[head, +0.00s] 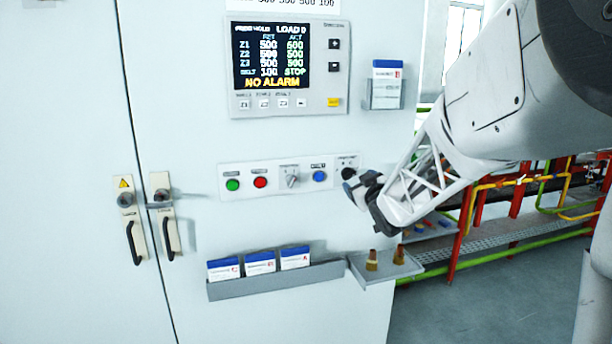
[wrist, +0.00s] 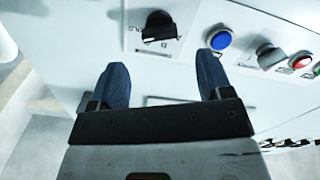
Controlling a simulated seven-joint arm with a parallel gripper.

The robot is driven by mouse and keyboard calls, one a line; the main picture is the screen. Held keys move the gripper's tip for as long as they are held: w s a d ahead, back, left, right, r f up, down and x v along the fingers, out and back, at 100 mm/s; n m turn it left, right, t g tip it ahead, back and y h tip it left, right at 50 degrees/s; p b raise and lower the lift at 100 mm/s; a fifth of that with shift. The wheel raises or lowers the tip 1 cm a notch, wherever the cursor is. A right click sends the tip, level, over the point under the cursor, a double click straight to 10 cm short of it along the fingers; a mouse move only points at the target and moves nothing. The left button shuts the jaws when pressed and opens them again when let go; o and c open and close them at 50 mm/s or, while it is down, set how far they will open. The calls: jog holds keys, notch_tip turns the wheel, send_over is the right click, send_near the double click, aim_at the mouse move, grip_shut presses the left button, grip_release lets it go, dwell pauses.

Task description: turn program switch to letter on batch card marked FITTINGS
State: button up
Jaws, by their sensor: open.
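A black rotary knob (head: 348,173) sits at the right end of the control strip. It also shows in the wrist view (wrist: 158,27), on a pale plate with small marks I cannot read. A grey rotary switch (head: 292,181) sits mid-strip; which one is the program switch I cannot read. My gripper (head: 361,190) is open and empty just in front of the black knob. In the wrist view its blue fingers (wrist: 162,78) are spread, the knob lying beyond their tips, apart from them. Cards stand in the upper holder (head: 386,102) and lower rack (head: 275,281); their words are illegible.
A blue button (head: 320,176) is beside the black knob, with red (head: 260,182) and green (head: 232,184) buttons farther left. A display (head: 286,64) is above. A small shelf (head: 378,270) with two brassy pieces is below my gripper. Door handles are at left.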

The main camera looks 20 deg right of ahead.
aim_at(350, 176)
jog(key=shift+w, duration=3.5)
jog(key=shift+c, duration=0.4)
jog(key=c, duration=0.8)
jog(key=shift+c, duration=0.2)
jog(key=shift+n, duration=0.5)
jog(key=n, duration=0.4)
jog(key=shift+f, duration=0.1)
jog(key=shift+n, duration=2)
